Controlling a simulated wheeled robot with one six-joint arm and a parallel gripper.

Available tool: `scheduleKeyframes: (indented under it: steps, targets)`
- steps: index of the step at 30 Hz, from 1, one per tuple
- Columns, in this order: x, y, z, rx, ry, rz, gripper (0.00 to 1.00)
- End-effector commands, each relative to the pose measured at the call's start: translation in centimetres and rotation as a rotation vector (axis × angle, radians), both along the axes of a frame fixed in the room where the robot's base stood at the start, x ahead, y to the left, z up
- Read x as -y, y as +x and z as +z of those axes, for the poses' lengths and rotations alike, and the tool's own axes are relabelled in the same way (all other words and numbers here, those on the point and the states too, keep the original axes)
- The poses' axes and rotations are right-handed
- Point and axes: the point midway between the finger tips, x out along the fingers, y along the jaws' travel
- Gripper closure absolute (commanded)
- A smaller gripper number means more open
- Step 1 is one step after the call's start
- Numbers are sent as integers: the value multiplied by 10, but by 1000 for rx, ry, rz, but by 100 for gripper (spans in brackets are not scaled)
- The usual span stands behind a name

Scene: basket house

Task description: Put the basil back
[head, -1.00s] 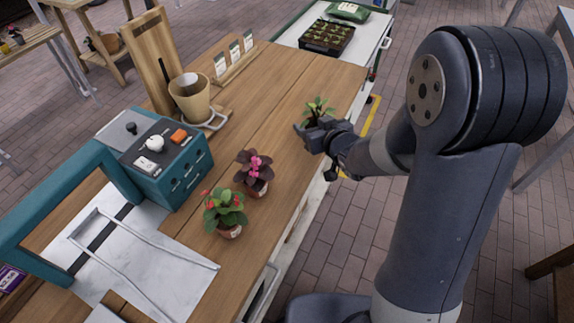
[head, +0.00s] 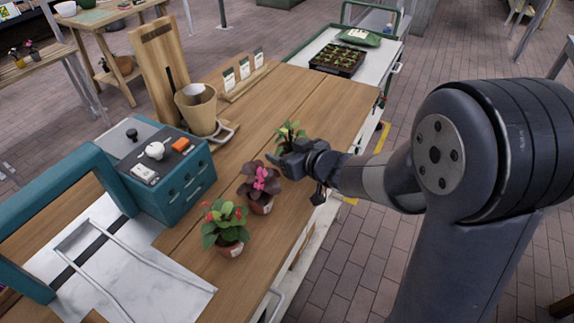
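A small green-leaved plant (head: 289,136) shows just above and behind my gripper (head: 285,161) in the head view. It looks like the basil, though no name on it can be read. My gripper seems shut on its pot, which the fingers hide. Gripper and plant are over the front right part of the wooden bench (head: 318,100), close behind the purple-leaved plant (head: 262,184) with pink flowers. A green plant with red flowers (head: 226,228) stands in a terracotta pot nearer to me. I cannot tell the held pot's height above the wood.
A teal machine (head: 168,175) stands left of the pots. A tan pot (head: 197,108) on a stand and a rack of labelled packets (head: 244,76) are farther back. A seedling tray (head: 337,59) sits on a white cart (head: 375,70). The bench's back right is clear.

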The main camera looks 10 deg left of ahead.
Motion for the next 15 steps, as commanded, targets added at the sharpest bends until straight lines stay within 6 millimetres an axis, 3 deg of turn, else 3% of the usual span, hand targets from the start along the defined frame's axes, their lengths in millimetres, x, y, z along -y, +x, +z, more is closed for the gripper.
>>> scheduleKeyframes:
  steps: [3, 6, 15]
  targets:
    - [0, 0, -22, -5, 1, -1, 64]
    - [0, 0, -32, -3, 0, -1, 64]
    - [0, 0, -33, 1, 1, 0, 64]
